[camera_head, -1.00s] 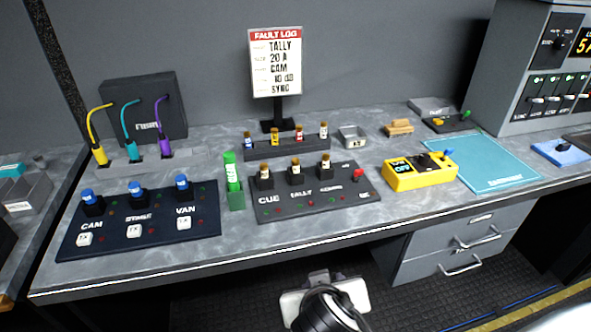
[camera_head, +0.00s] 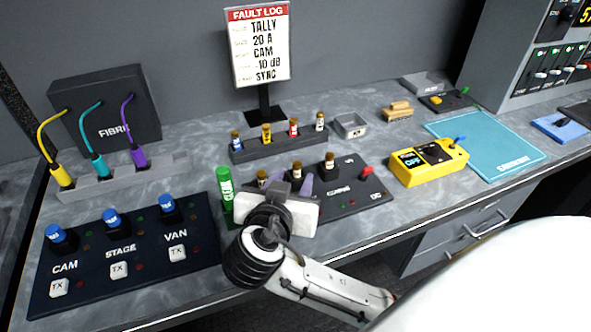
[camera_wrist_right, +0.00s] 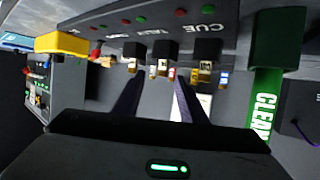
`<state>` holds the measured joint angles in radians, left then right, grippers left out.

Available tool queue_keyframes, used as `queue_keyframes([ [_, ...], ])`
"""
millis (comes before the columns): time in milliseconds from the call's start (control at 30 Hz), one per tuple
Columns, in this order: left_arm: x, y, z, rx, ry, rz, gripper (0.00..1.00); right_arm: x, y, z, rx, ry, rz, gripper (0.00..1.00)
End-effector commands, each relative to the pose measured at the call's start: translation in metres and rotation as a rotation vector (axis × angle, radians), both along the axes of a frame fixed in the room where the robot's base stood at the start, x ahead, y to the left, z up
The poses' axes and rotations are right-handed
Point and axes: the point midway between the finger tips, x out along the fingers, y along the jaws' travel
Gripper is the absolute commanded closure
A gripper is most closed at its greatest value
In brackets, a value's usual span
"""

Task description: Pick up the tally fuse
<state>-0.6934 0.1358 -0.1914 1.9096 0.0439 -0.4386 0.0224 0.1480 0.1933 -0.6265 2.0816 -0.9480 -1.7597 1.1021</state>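The tally fuse (camera_head: 297,170) is the middle one of three brown-capped fuses in black holders on the dark CUE/TALLY/COMMS panel (camera_head: 345,203). Its lower part and its label are hidden by my right gripper in the head view. My right gripper (camera_head: 291,186) is over the panel's front, close in front of this fuse. In the right wrist view its two dark fingers (camera_wrist_right: 160,84) are apart, with the middle fuse (camera_wrist_right: 163,68) showing between their tips. The fingers look empty; contact with the fuse cannot be told. My left gripper is out of view.
The cue fuse (camera_head: 262,177) and comms fuse (camera_head: 329,160) stand close on either side. A green CLEAN tube (camera_head: 226,190) is left of the panel. A rack of spare fuses (camera_head: 280,145) is behind, a yellow tester (camera_head: 428,165) to the right.

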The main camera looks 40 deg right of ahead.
Motion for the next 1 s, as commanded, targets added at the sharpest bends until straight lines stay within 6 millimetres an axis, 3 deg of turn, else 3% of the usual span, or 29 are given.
queue_keyframes([
  [400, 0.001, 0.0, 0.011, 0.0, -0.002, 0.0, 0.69, 0.035, -0.031, -0.019, -0.002, 0.001, 0.001, 0.62],
  [700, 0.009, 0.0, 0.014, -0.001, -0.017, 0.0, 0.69, 0.038, -0.034, -0.022, 0.001, 0.0, 0.001, 0.62],
  [933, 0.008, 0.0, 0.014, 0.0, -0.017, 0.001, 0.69, 0.038, -0.034, -0.022, 0.001, 0.001, 0.002, 0.99],
  [1000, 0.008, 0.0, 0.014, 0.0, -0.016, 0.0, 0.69, 0.038, -0.034, -0.022, 0.001, 0.0, 0.002, 1.0],
])
